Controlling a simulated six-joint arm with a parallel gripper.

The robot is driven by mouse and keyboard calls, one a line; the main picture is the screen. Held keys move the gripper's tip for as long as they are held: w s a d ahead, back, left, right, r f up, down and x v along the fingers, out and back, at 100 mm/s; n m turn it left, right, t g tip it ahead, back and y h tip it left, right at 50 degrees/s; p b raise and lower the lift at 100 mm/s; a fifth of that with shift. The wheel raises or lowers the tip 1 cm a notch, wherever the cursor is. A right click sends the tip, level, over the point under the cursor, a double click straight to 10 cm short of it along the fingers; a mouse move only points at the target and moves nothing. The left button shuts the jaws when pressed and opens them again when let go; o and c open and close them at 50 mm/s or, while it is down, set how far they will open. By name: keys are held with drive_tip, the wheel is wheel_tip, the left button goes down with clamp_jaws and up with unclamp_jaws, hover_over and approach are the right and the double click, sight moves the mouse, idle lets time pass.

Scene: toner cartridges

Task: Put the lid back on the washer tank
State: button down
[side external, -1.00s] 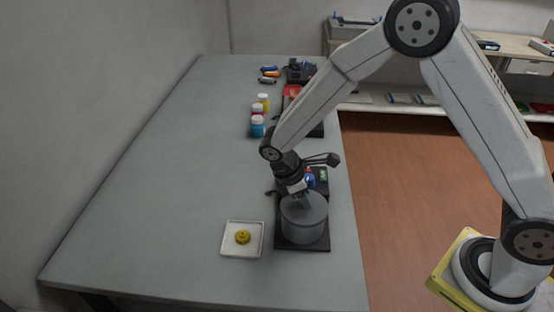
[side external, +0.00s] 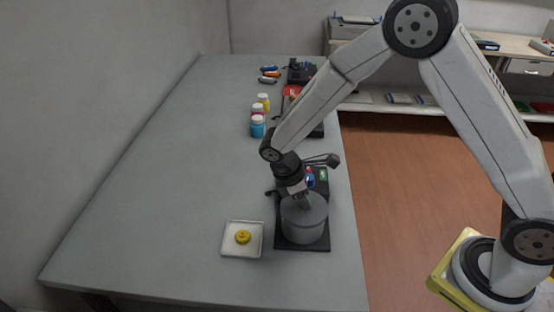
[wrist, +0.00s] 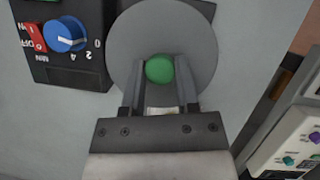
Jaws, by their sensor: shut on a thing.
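The washer tank (side external: 303,232) is a grey cylinder on a black base (side external: 287,245) near the right edge of the table. The lid (side external: 318,212) is a grey disc at the tank's mouth; the side view does not show clearly whether it is seated or slightly above the rim. In the wrist view the lid (wrist: 125,50) has a round green knob (wrist: 159,69) in its middle. My gripper (wrist: 161,78) is shut on this knob, one finger on each side. In the side view my gripper (side external: 304,201) points down over the lid. The lid hides the tank's inside.
A control box with a blue dial (wrist: 65,34) and red switch (wrist: 35,36) stands close beside the lid. A white tray (side external: 229,249) with a yellow part (side external: 243,237) lies left of the tank. Several bottles (side external: 257,126) stand farther back. The table's left is clear.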

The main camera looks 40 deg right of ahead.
idle(0.8)
unclamp_jaws()
drive_tip(key=shift+r, duration=0.15)
idle(0.4)
drive_tip(key=shift+r, duration=2.3)
clamp_jaws()
